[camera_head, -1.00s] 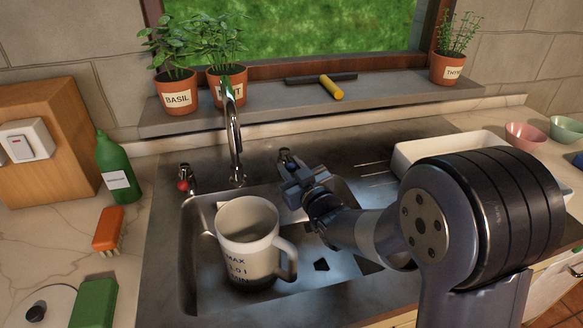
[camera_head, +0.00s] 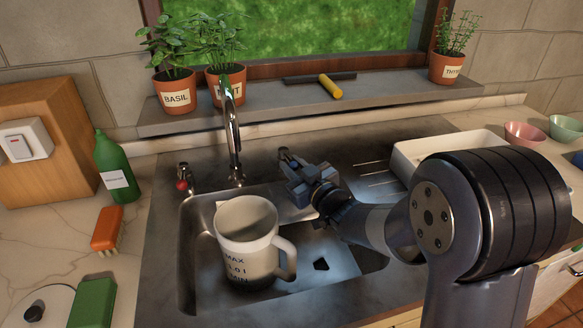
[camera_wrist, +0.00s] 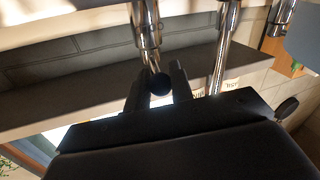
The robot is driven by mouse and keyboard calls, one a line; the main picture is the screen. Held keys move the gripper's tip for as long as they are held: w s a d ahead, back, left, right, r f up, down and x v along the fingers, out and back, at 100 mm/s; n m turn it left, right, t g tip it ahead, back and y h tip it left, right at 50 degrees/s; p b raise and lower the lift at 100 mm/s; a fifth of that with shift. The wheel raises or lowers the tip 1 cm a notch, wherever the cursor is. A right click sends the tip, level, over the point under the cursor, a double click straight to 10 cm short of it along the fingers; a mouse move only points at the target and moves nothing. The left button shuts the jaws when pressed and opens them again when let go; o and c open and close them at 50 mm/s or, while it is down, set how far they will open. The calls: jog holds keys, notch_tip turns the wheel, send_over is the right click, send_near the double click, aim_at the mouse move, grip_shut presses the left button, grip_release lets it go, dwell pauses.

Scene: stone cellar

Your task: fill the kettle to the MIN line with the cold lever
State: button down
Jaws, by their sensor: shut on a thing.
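The kettle (camera_head: 246,245) is a white jug with a handle on its right, standing upright in the sink (camera_head: 188,262) below the tap spout (camera_head: 233,140). It carries MAX, 1.0 l and MIN marks, with MIN low on the wall near a dark bottom band. I cannot make out a water stream or the level inside. The cold lever (camera_head: 284,153) stands behind the sink, right of the spout. My gripper (camera_head: 292,168) is at it. In the wrist view, the lever's dark round knob (camera_wrist: 160,84) sits between the two fingers, which are shut on it. The red-knobbed lever (camera_head: 183,185) stands left of the spout.
A green bottle (camera_head: 115,168), an orange brush (camera_head: 107,229) and a green block (camera_head: 93,303) are on the left counter. Potted herbs stand on the sill (camera_head: 400,86). A white basin (camera_head: 470,142) and bowls (camera_head: 524,135) are on the right, beyond my arm.

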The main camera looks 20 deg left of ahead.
jog(key=n+g+y+p, duration=0.1)
jog(key=w+d+n+g+y, duration=0.1)
jog(key=g, duration=0.1)
jog(key=shift+w+d+r+n+g+p, duration=0.1)
jog(key=shift+w+n+g+p, duration=0.05)
jog(key=shift+n+g+p, duration=0.2)
jog(key=c, duration=1.3)
grip_release()
jog(key=v, duration=0.7)
jog(key=shift+d+f+b, duration=0.25)
jog(key=shift+b, duration=0.05)
